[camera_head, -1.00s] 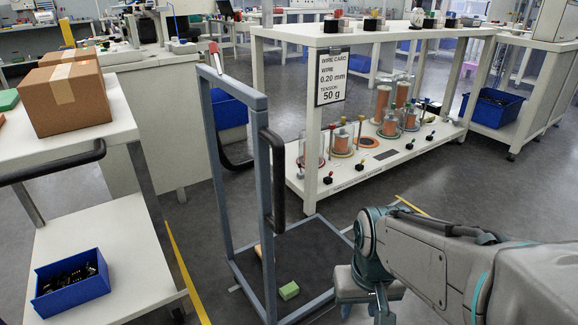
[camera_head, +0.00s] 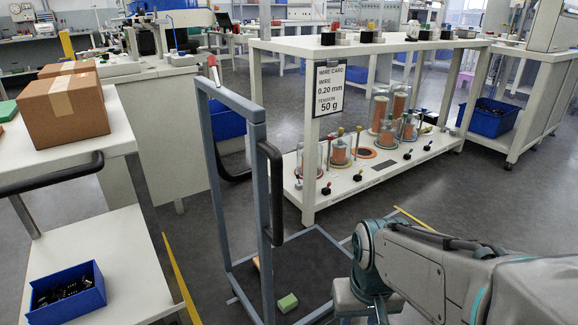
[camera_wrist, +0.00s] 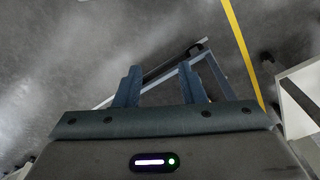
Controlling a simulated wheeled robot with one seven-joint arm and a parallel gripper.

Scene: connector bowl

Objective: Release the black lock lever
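My gripper (camera_wrist: 160,68) shows in the wrist view with its two fingers apart and nothing between them. It points down over the grey floor and part of a blue-grey frame. In the head view my arm comes in at the lower right and the gripper's fingers cannot be made out. Small black lever blocks (camera_head: 326,188), some with coloured tops, sit along the front of the white rack's lower shelf (camera_head: 390,172), beside spools in clear covers (camera_head: 340,151). My arm is apart from them. Which one is the black lock lever is too small to tell.
A white cart at left carries a cardboard box (camera_head: 66,108) and a blue bin (camera_head: 68,296). Open floor lies right of the rack.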

